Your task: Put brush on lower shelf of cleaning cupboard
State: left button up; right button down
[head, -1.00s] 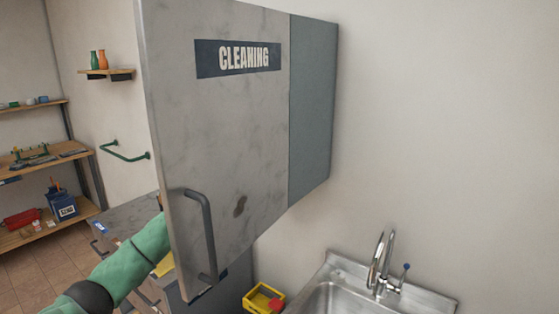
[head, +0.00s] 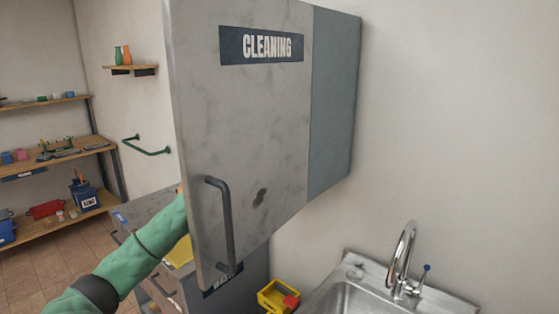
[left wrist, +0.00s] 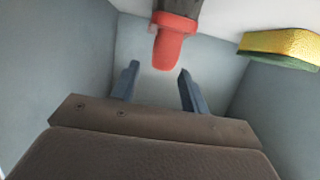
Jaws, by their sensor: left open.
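The cleaning cupboard (head: 335,110) hangs on the wall, its grey door (head: 240,130) labelled CLEANING and fitted with a dark handle. My left arm passes behind the door's left edge, which hides my left gripper in the head view. In the left wrist view my left gripper (left wrist: 157,92) is open and empty, its two blue-grey fingers apart among blue-grey panels like the cupboard's inside. A red thing with a dark grey upper part (left wrist: 170,45) is just beyond the fingertips; I cannot tell if it is the brush. My right gripper is not in view.
A yellow and green sponge (left wrist: 282,47) lies right of the fingers. Below the cupboard are a steel sink (head: 370,295) with a tap (head: 405,260), a yellow box (head: 278,295) and a grey cabinet (head: 180,285). Shelves (head: 60,150) stand at the far left.

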pick_arm(q)
jog(key=b+v, duration=0.2)
jog(key=v, duration=0.5)
jog(key=shift+s, duration=0.2)
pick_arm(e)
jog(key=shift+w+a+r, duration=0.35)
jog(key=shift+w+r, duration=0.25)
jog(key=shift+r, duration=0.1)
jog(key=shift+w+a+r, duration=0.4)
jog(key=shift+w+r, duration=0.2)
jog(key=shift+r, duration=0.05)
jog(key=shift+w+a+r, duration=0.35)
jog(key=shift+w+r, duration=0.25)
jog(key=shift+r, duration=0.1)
pick_arm(q)
jog(key=shift+a, duration=0.15)
